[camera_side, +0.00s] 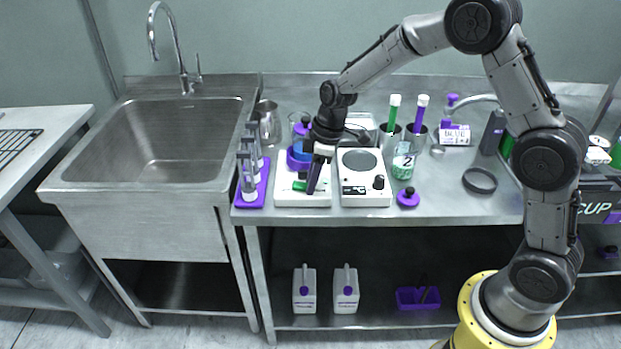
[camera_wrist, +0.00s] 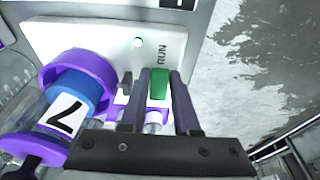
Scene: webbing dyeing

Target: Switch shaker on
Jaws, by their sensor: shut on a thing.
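The shaker (camera_side: 287,199) is a flat white unit near the front left of the bench, beside the purple rack. Its purple ring (camera_wrist: 104,66) holds a clear vessel with a blue band or contents (camera_wrist: 78,92) and a label reading 7.
A white device with a round grey plate (camera_side: 360,160) and dark knob stands close on the right. A purple rack of bottles (camera_side: 250,195) stands close on the left. A green-labelled jar (camera_side: 403,167) and purple-knobbed lid (camera_side: 408,198) lie further right. The sink (camera_side: 160,140) is left.

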